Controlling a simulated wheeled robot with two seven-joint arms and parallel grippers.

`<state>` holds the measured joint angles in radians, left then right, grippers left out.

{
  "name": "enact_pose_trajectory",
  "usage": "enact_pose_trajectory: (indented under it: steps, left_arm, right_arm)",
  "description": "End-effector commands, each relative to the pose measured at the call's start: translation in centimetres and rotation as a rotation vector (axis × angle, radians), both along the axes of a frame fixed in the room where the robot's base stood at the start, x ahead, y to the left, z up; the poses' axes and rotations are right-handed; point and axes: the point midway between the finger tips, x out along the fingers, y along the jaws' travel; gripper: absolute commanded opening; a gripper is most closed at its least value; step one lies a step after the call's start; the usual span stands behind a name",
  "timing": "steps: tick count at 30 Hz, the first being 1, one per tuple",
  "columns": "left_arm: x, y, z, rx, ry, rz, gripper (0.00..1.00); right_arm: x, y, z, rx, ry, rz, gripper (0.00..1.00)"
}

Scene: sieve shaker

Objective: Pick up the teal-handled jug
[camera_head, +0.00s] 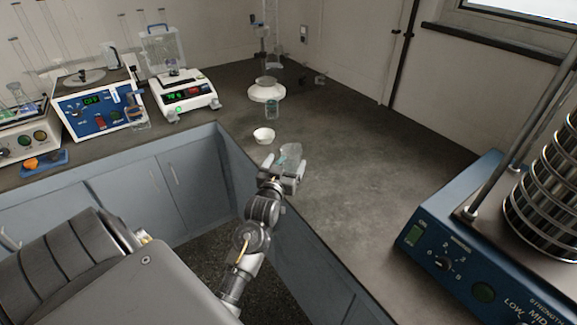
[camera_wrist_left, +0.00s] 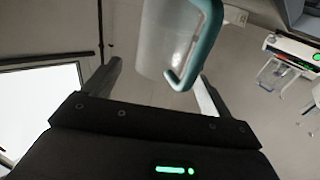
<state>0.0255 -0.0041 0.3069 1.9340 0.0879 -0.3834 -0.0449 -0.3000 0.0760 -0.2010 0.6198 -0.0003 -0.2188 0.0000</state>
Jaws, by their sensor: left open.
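The teal-handled jug (camera_head: 292,152) is clear and stands on the dark worktop near its inner edge, just beyond my left gripper (camera_head: 284,172). The gripper partly covers it in the head view. In the left wrist view the jug's translucent body (camera_wrist_left: 163,42) and teal handle (camera_wrist_left: 207,45) show ahead of the open fingers, with the handle toward the right finger. I cannot tell whether a finger touches the handle. My right gripper is not in view.
A white bowl (camera_head: 264,135) and a small glass beaker (camera_head: 271,110) stand behind the jug. A white-based stand (camera_head: 266,91) is farther back. A blue sieve shaker (camera_head: 470,245) stands at the right. The worktop between the jug and shaker is clear.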

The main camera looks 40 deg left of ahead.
Motion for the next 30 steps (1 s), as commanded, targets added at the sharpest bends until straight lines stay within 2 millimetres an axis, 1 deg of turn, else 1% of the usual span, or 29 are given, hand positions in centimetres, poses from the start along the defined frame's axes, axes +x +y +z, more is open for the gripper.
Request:
enact_pose_trajectory:
  steps: [1,3,6,14,17,27,30]
  left_arm:
    - [0.8,0.3,0.3,0.000,0.000,0.001,0.84]
    - [1.7,0.7,0.2,0.000,0.000,0.000,0.84]
    - [2.5,1.0,0.1,0.000,0.000,0.000,0.84]
    - [2.7,1.1,-0.1,0.000,0.001,-0.001,0.84]
    - [2.7,1.1,-0.1,0.000,0.001,-0.001,0.73]
    - [2.7,1.0,0.0,0.000,0.001,-0.001,0.28]
    - [2.7,1.1,0.1,0.001,-0.002,-0.001,0.28]
  right_arm:
    - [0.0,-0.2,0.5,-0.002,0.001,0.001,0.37]
    - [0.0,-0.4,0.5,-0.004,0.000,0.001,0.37]
    - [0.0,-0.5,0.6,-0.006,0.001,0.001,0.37]
    - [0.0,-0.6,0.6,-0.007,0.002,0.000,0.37]
    - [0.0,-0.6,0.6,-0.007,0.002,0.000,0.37]
    - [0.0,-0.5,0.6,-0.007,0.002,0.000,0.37]
    - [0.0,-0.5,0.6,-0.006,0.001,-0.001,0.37]
